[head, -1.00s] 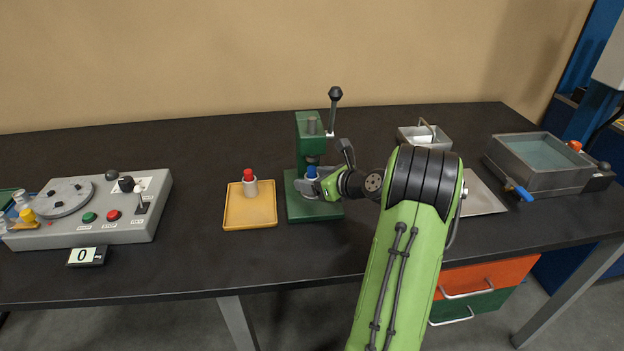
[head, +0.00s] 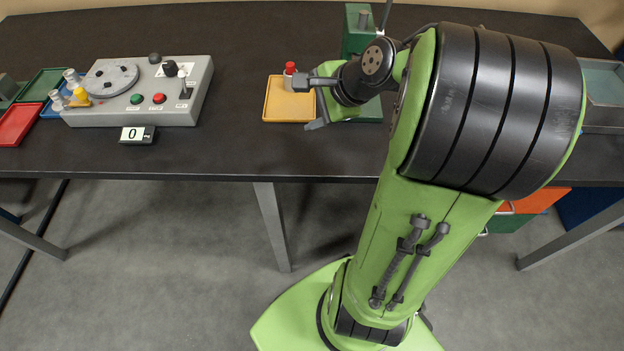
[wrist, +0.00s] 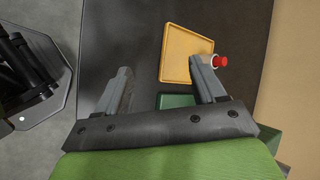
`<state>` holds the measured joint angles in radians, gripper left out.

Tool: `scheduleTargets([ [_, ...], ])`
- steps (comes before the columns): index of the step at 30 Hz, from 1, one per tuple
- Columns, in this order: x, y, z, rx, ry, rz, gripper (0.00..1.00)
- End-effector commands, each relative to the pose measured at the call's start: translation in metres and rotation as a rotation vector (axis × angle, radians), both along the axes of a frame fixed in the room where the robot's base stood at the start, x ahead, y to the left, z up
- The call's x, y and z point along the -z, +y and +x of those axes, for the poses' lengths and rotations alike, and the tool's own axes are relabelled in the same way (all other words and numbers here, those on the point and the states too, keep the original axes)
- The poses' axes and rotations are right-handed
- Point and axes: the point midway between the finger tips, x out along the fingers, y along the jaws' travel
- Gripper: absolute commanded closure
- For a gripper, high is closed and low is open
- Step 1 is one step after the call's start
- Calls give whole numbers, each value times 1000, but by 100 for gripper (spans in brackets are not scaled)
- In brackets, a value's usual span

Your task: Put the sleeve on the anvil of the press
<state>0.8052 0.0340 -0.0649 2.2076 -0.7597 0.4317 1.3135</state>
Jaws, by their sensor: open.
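A white cylindrical piece with a red top (head: 290,70), which may be the sleeve, stands upright on the yellow tray (head: 272,112). In the wrist view the red top (wrist: 220,61) shows just beyond the tip of the right finger, which hides part of the piece. My gripper (head: 308,103) is open, with nothing seen between its fingers, over the tray's right side. In the wrist view my gripper (wrist: 162,74) has its fingers wide apart. The green press (head: 360,42) stands behind my arm, which hides its anvil.
A grey control box with a turntable (head: 190,100) stands to the left, with a small display (head: 137,134) before it. Red (head: 18,123) and green (head: 45,84) trays lie at far left. A grey basin (head: 605,85) is at right. The table between control box and yellow tray is clear.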

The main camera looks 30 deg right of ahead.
Motion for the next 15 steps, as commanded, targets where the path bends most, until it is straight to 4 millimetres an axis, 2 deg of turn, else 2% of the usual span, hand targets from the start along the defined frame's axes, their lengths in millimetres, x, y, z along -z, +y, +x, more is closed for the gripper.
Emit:
scheduleTargets([
  [1, -9, 37, -14, -197, 5, -178, 31],
  [3, -15, 76, -44, -486, 16, -434, 31],
  [6, -20, 110, -97, -872, 12, -753, 31],
  [10, -20, 121, -150, -1218, -9, -1013, 31],
  [12, -19, 120, -165, -1316, -17, -1082, 31],
  [15, -17, 119, -172, -1367, -17, -1115, 31],
])
